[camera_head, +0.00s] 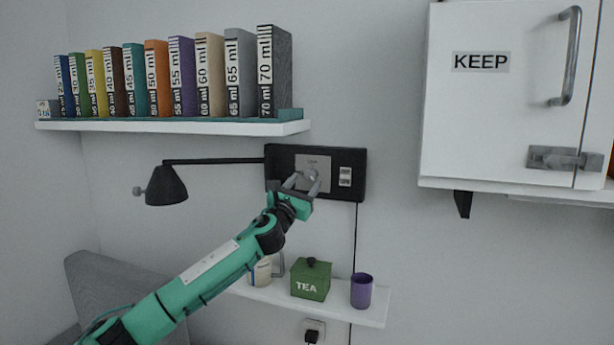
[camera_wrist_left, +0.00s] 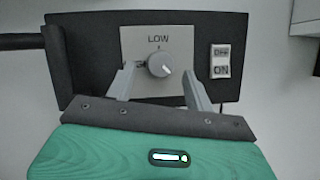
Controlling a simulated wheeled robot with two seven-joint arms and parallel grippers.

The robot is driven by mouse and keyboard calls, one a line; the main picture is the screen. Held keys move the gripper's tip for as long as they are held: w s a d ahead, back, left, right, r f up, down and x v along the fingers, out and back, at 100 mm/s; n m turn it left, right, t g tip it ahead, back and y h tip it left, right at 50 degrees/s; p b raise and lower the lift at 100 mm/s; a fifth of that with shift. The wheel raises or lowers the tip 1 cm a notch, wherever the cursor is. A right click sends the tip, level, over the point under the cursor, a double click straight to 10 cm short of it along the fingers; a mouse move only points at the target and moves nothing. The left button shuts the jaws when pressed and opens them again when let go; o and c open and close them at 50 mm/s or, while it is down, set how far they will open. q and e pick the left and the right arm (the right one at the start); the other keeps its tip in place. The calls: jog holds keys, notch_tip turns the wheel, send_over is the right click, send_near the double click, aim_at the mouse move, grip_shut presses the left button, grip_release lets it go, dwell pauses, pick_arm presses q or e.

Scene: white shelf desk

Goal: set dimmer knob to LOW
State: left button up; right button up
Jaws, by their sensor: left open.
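The dimmer knob (camera_wrist_left: 160,64) is a round grey knob on a light plate (camera_wrist_left: 182,42) marked LOW above it, with a small tick below the word. A light mark shows on the knob's face, seemingly toward the lower right, not up at the tick. The knob also shows in the head view (camera_head: 311,173). My left gripper (camera_head: 305,181) is in front of the plate. In the left wrist view its fingers (camera_wrist_left: 160,76) are open, one on each side of the knob, with visible gaps. My right gripper is in neither view.
The plate sits on a black wall panel (camera_head: 285,158) with an OFF/ON switch (camera_wrist_left: 221,61) to its right. A black lamp (camera_head: 166,187) reaches out left. A book shelf (camera_head: 180,127) is above; a lower shelf (camera_head: 340,308) holds a tea box (camera_head: 311,278) and purple cup (camera_head: 361,291).

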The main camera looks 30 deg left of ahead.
pick_arm(q)
jog(key=shift+x, duration=1.1)
jog(key=shift+c, duration=0.4)
jog(key=c, duration=0.9)
